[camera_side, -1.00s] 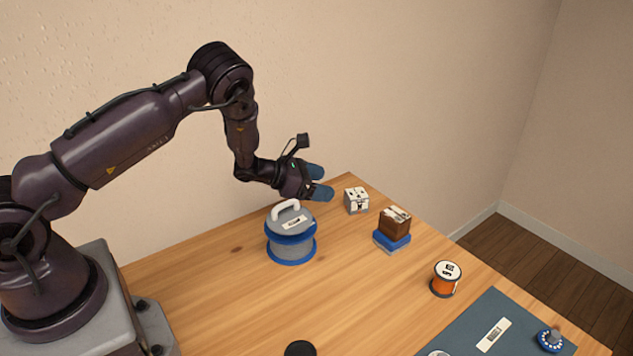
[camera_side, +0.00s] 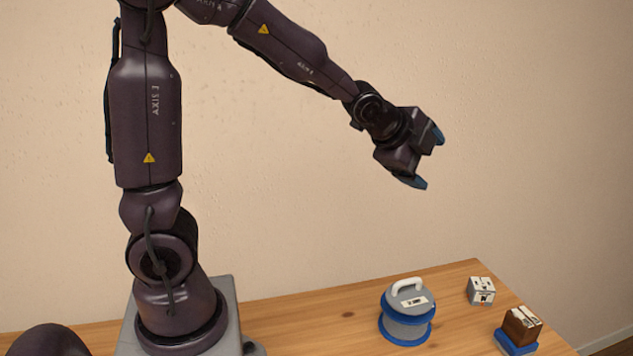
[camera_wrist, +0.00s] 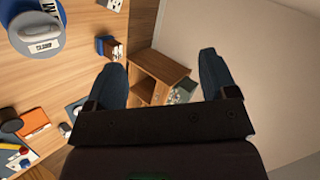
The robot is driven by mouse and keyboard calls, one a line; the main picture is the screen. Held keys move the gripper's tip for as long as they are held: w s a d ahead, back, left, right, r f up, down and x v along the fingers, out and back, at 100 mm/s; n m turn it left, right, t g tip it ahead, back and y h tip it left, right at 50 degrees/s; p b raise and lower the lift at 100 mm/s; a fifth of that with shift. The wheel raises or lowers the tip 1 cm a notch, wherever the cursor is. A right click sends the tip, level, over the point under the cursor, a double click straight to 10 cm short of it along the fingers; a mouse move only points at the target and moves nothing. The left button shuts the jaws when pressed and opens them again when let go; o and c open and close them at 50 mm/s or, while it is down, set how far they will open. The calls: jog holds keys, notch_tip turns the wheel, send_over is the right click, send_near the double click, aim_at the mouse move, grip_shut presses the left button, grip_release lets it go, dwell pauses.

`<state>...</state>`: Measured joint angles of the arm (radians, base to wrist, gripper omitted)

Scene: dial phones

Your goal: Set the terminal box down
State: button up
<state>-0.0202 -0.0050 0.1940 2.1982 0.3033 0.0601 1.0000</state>
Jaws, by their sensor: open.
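The likely terminal box is a small white box with dark marks (camera_side: 481,290), standing on the table near its far right edge in the side view. I cannot be certain which object bears that name. A brown box (camera_side: 521,325) sits on a blue base near it; it also shows in the wrist view (camera_wrist: 113,48). My gripper (camera_side: 429,158) is open, raised high above the table and apart from both boxes. In the wrist view, nothing lies between its blue fingers (camera_wrist: 163,66).
A grey canister with blue rims and a white handle (camera_side: 407,314) stands left of the white box. Air around my gripper is clear.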

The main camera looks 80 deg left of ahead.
jog(key=s+d+r+n+g+h, duration=0.1)
jog(key=s+d+n, duration=0.3)
jog(key=s, duration=0.6)
jog(key=s+d+r+n+g+h, duration=0.1)
jog(key=s+d+n+g, duration=0.2)
jog(key=s+d+n, duration=0.2)
jog(key=s+n, duration=0.3)
jog(key=s, duration=0.3)
jog(key=shift+s+d, duration=0.1)
